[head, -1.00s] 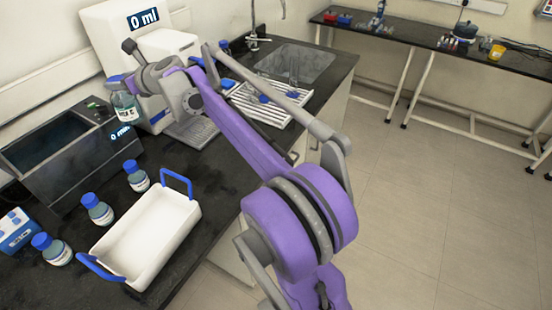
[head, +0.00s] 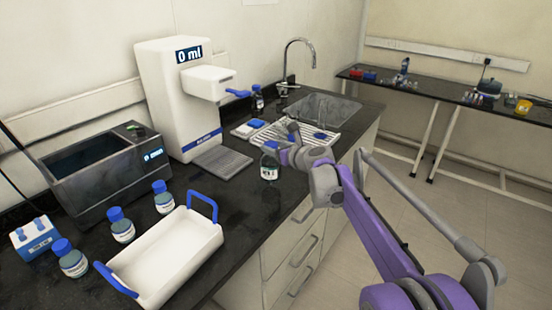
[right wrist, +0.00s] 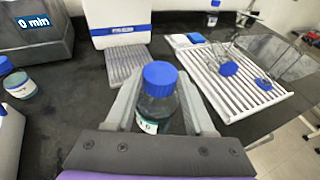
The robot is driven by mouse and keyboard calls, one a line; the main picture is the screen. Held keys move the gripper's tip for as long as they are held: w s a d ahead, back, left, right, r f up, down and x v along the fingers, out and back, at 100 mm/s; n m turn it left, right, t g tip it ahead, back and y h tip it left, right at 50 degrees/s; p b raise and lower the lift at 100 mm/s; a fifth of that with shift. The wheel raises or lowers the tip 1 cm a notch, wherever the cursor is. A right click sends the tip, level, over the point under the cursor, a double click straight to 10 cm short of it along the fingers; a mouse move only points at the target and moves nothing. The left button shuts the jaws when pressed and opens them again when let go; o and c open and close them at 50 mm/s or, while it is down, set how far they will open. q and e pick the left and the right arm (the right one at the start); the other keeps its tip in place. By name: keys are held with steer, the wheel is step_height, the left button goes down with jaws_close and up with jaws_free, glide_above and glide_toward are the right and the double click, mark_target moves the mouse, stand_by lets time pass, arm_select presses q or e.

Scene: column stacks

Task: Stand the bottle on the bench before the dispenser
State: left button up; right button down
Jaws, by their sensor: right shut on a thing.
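The bottle (head: 269,166) is clear with a blue cap and a pale label. My right gripper (head: 282,154) is shut on it and holds it upright over the bench (head: 225,205), in front and to the right of the dispenser. In the right wrist view the bottle (right wrist: 159,96) stands between the two grey fingers. I cannot tell whether its base touches the bench. The white dispenser (head: 170,95) reads 0 ml and has a grey ribbed tray (head: 222,162) at its foot. My left gripper is not in view.
A white tray with blue handles (head: 165,258) stands at the front, with several blue-capped bottles (head: 121,225) beside it. A dark water bath (head: 95,175) stands at the left. A white drying rack (right wrist: 245,85) and a sink (head: 325,112) lie to the right. Bare bench surrounds the held bottle.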

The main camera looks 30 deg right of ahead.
mark_target(271, 162)
steer(key=shift+f, duration=1.55)
steer(key=shift+f, duration=0.2)
steer(key=shift+c, duration=1.3)
jaws_free()
steer(key=shift+r, duration=0.15)
